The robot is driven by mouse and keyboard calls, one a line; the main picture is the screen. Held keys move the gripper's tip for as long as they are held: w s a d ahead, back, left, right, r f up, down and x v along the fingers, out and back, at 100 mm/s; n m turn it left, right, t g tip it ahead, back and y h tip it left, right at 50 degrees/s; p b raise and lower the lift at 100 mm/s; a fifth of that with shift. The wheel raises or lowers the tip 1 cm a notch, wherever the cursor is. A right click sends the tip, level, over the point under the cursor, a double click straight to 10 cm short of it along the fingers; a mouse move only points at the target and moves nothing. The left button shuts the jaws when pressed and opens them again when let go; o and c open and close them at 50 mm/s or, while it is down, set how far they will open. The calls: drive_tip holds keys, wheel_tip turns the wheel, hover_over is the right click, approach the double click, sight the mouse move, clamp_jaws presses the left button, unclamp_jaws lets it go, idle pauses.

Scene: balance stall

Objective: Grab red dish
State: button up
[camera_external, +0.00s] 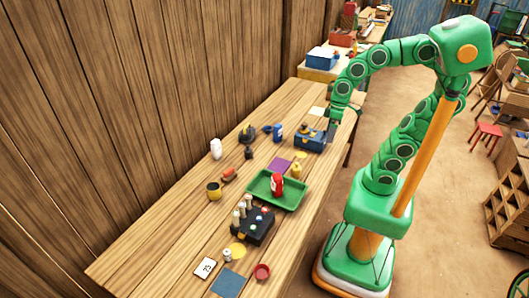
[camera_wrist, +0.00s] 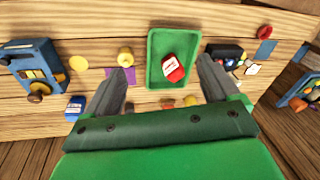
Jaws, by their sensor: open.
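The red dish (camera_external: 262,272) is a small round bowl on the table's near end, at the bottom of the external view. It also shows in the wrist view (camera_wrist: 264,31) at the upper right, close to the table edge. My gripper (camera_external: 331,128) is at the far part of the table, beside the blue box, well away from the dish. In the wrist view my gripper (camera_wrist: 165,75) has its two fingers wide apart with nothing held between them. The dish lies beyond the right finger.
A green tray (camera_external: 267,201) with a red bottle (camera_external: 277,184) stands mid-table. A black rack (camera_external: 252,229) with bottles, a blue square (camera_external: 229,283) and a white number card (camera_external: 205,268) lie near the dish. The blue box (camera_external: 309,141) stands by my gripper. A plank wall borders the table.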

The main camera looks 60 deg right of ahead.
drive_tip(key=w+a+r+n+t+y, duration=0.15)
drive_tip(key=w+a, duration=0.25)
drive_tip(key=a, duration=0.5)
drive_tip(key=w+a+r+n+t+y, duration=0.1)
drive_tip(key=w+a+r+n+y, duration=0.2)
drive_tip(key=a, duration=0.7)
drive_tip(key=a+r+m+t+y, duration=0.25)
drive_tip(key=a+t, duration=0.35)
drive_tip(key=a, duration=2.2)
drive_tip(key=s+a+f+t+h, duration=0.2)
drive_tip(key=s+f+t+h, duration=0.15)
drive_tip(key=s+f, duration=0.5)
approach(256, 271)
drive_tip(key=shift+w+a+f+h, duration=0.35)
drive_tip(key=shift+w+a+f, duration=0.1)
drive_tip(key=shift+w+a, duration=0.4)
drive_tip(key=shift+w+a+f, duration=0.1)
drive_tip(key=shift+w+a, duration=0.1)
drive_tip(key=shift+w, duration=0.45)
drive_tip(key=shift+w+a, duration=0.15)
drive_tip(key=shift+w, duration=0.55)
drive_tip(key=shift+x, duration=1.2)
drive_tip(key=shift+a, duration=0.1)
